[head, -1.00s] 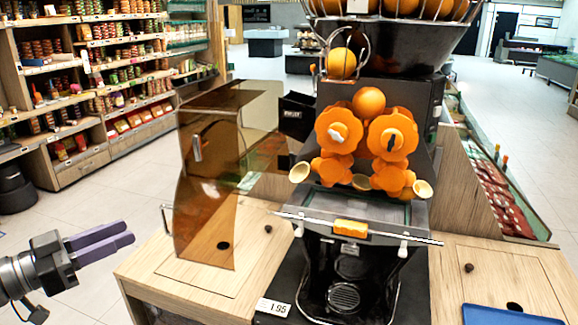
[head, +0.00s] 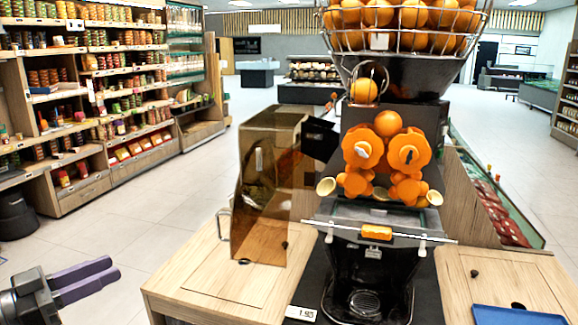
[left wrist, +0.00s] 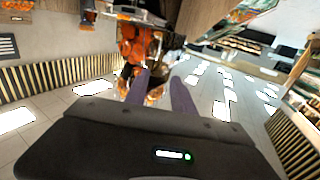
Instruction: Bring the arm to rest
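My left gripper (head: 111,269) is at the lower left of the head view, over the floor, left of the wooden counter. Its two purple fingers are parallel with a gap between them, and nothing is held. The left wrist view shows the same fingers (left wrist: 160,82) apart, with the blurred orange-and-black juicer behind them. The juicer (head: 372,265) stands right of centre in the head view, well apart from the gripper. Its orange squeezing wheels (head: 362,147) are exposed. The brown see-through cover (head: 262,215) stands to their left. My right gripper is not in view.
The wooden counter (head: 190,283) runs under the juicer, with a blue tray (head: 515,316) at its right. A wire basket of oranges (head: 405,38) tops the machine. Stocked shelves (head: 110,100) stand at the left. Open floor (head: 130,220) lies between shelves and counter.

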